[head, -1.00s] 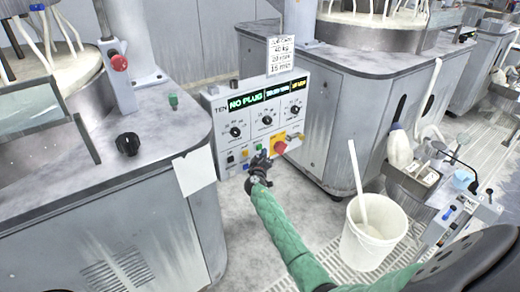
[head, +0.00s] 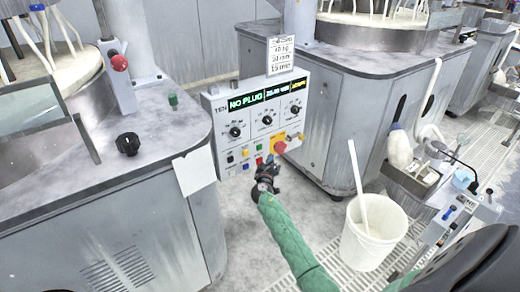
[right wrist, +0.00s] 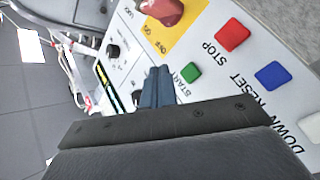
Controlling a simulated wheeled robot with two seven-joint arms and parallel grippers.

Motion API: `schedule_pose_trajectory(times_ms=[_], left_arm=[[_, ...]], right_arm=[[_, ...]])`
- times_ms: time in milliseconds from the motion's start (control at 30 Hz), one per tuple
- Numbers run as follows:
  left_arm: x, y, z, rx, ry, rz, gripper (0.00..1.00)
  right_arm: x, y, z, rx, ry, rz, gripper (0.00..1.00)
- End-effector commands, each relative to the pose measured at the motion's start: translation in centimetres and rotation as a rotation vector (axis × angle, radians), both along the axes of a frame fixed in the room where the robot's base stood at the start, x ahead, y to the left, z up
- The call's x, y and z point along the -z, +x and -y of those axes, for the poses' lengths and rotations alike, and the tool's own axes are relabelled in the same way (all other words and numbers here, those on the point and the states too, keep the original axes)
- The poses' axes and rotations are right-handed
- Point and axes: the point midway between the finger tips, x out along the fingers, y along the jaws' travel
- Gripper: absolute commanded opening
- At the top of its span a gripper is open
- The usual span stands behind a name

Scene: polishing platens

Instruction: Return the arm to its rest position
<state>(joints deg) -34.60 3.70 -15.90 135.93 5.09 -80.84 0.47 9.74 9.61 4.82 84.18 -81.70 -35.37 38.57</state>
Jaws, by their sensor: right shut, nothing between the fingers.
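My right gripper (head: 268,165) is in front of the lower part of the control panel (head: 211,108), on a green-sleeved arm from the lower right. Its fingers are shut and empty. In the right wrist view the shut fingers (right wrist: 157,88) point at the panel beside the green START button (right wrist: 190,72). The red STOP button (right wrist: 232,35), blue RESET button (right wrist: 272,75) and red knob (right wrist: 162,10) on yellow also show there. I cannot tell whether the fingertips touch the panel. The panel display (head: 246,102) reads NO PLUG. My left gripper is not in view.
A white bucket (head: 372,240) with a stick stands right of my arm. A grey machine cabinet (head: 110,215) with a black knob (head: 128,144) on top is at left. Another cabinet (head: 345,115) stands behind the panel. Floor between them is clear.

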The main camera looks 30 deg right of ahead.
Motion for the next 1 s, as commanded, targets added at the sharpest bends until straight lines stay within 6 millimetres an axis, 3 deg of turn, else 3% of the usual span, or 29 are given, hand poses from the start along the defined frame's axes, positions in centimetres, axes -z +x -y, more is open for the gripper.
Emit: schedule_pose_trajectory(times_ms=[533,767,1000], left_arm=[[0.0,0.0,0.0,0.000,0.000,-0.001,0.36],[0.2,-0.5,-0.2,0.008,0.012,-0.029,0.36],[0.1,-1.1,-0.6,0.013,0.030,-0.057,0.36]], right_arm=[[0.0,-0.1,0.1,0.009,-0.030,-0.027,0.00],[0.8,-2.0,2.0,0.158,-0.031,-0.126,0.00],[-1.1,-4.1,1.9,0.270,0.129,-0.179,0.00]])
